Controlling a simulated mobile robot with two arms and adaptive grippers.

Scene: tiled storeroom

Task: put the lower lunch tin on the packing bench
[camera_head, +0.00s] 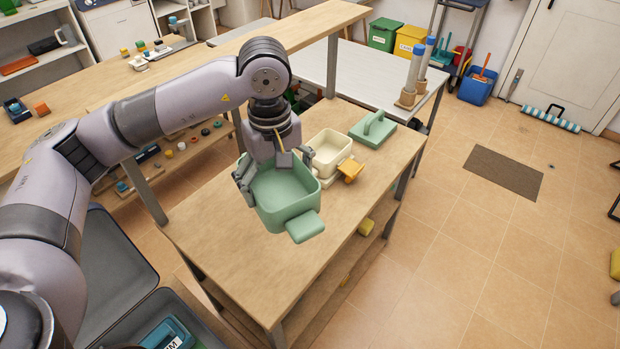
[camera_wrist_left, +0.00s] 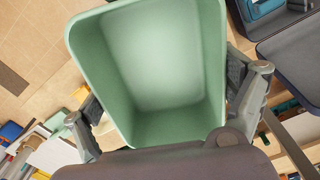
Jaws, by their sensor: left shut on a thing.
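The green lunch tin (camera_head: 285,196) is an open, empty box with a green latch flap at its front. My left gripper (camera_head: 276,174) is shut on it, with a finger on each side. The tin is over the near part of the wooden packing bench (camera_head: 230,240); I cannot tell whether its base touches the top. In the left wrist view the tin (camera_wrist_left: 160,70) fills the middle, between the fingers (camera_wrist_left: 168,108). A cream tin (camera_head: 330,150) with a yellow flap stands just behind it on the bench. My right gripper is not in view.
A green lid (camera_head: 373,130) with a handle lies on the bench's far end. Bare wood lies to the left and front of the held tin. An open dark case (camera_head: 110,262) is at the lower left. Tiled floor to the right is mostly clear, with a brown mat (camera_head: 503,172).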

